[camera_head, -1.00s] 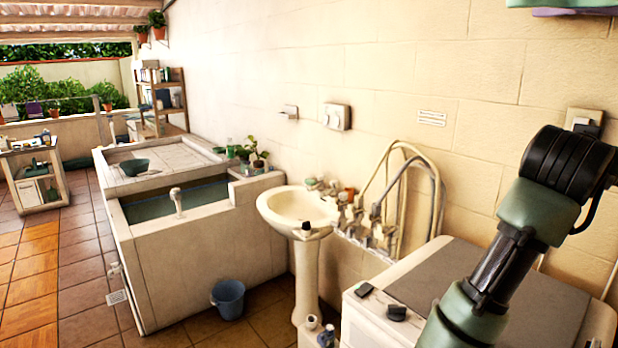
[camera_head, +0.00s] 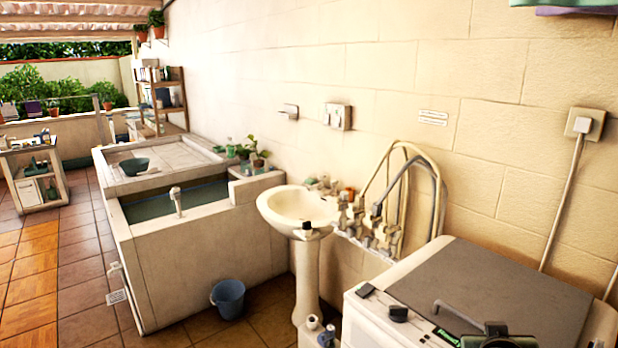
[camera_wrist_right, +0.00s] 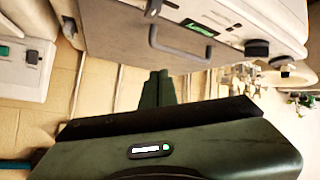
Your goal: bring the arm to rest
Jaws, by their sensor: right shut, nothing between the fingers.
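My right gripper (camera_wrist_right: 157,88) shows in the right wrist view as two dark green fingers pressed together, shut and empty. It points toward the white washing machine (camera_wrist_right: 215,18) with the grey lid (camera_wrist_right: 115,40), which appears at the top of that tilted view. The fingertips are apart from the lid handle (camera_wrist_right: 180,45), as far as I can tell. In the head view only a small dark green part of my arm shows at the bottom right edge, in front of the machine (camera_head: 375,318). My left gripper is in neither view.
A pedestal washbasin (camera_head: 300,208) stands left of the machine, with taps and hoses (camera_head: 405,195) on the wall. Further left are a concrete wash tank (camera_head: 190,265) and a blue bucket (camera_head: 229,298). The tiled floor (camera_head: 75,270) at the left is clear.

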